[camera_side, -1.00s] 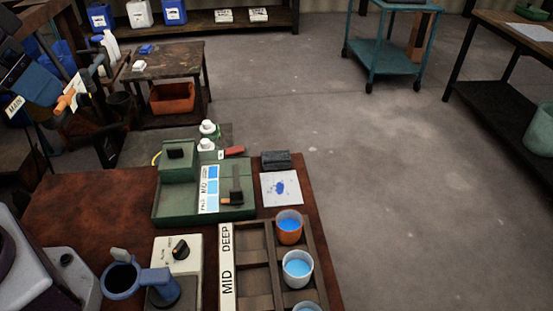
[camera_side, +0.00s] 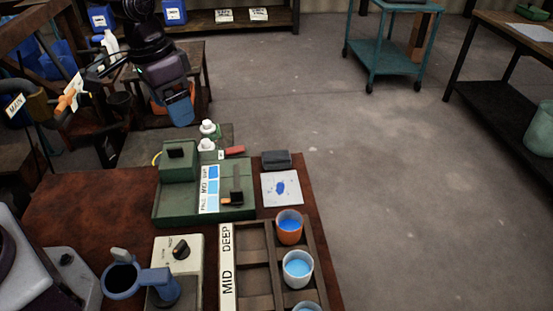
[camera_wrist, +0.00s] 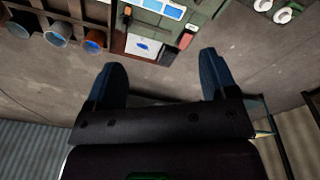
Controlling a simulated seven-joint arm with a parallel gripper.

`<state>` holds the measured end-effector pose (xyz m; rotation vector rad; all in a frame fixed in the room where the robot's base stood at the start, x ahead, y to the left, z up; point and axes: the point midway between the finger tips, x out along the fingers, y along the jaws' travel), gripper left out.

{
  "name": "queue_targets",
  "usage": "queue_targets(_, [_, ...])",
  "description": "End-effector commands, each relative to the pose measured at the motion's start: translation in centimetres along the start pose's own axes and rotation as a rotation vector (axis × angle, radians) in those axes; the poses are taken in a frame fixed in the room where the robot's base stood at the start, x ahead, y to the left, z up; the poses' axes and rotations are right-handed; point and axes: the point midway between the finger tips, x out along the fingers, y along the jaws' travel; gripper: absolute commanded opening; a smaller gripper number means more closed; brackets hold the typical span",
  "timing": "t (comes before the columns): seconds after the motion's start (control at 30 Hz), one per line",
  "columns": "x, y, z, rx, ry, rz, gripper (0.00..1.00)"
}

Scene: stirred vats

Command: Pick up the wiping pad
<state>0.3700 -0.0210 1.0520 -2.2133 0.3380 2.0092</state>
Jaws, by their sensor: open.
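The wiping pad (camera_side: 276,159), a dark grey block, lies at the far right corner of the red-brown bench in the side view. It is just behind a white sheet with a blue blotch (camera_side: 281,188). My gripper (camera_side: 181,112) hangs in the air to the left of the pad and higher in the side view, well apart from it. In the wrist view my gripper's two blue fingers (camera_wrist: 162,76) are spread with nothing between them. The sheet (camera_wrist: 143,46) also shows there, beyond the fingers.
A green stand with a blue shade strip (camera_side: 209,188) sits left of the sheet. A rack with cups of blue liquid (camera_side: 289,227) stands in front. White knobs (camera_side: 207,127) and a red-handled tool (camera_side: 233,151) lie left of the pad. Open floor (camera_side: 400,180) lies right.

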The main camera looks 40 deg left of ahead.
Motion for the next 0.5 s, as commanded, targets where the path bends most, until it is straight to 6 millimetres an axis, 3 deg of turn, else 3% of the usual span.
queue_targets(0.03, [2.2,-0.1,-1.5,0.035,-0.011,0.029,0.79])
queue_targets(0.1, [4.7,-0.2,-3.6,0.092,-0.003,0.063,0.79])
queue_targets(0.3, [11.0,-0.2,-8.8,0.252,0.074,0.139,0.79])
queue_targets(0.4, [12.6,-0.3,-11.6,0.341,0.148,0.147,0.79])
queue_targets(0.5, [11.3,-0.8,-14.5,0.443,0.248,0.105,0.79])
